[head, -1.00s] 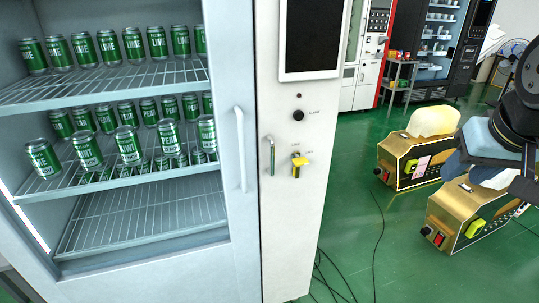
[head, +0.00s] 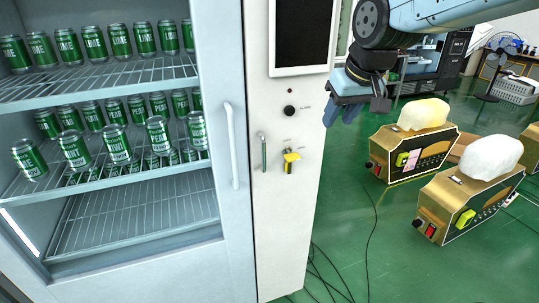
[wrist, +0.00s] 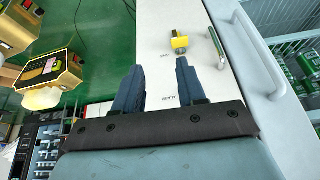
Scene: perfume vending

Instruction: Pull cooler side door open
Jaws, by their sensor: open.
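The cooler's white side panel (head: 285,215) stands right of its glass door, flat and shut. A slim grey-green metal handle (head: 263,153) is mounted upright on it, and also shows in the wrist view (wrist: 216,47). Just right of it is a lock with a yellow-tagged key (head: 290,157), also in the wrist view (wrist: 179,42). The glass door has a long white bar handle (head: 232,145). My gripper (head: 341,113) is open and empty, right of the panel and higher than the metal handle. In the wrist view my gripper (wrist: 158,66) has its two fingers apart, touching neither handle nor key.
The cooler shelves (head: 135,212) hold several green cans. A dark screen (head: 302,32) and a black knob (head: 290,111) sit above the key. Two gold boxes with pale rounded tops (head: 412,150) (head: 468,196) stand at right. Cables lie on the open green floor (head: 345,225).

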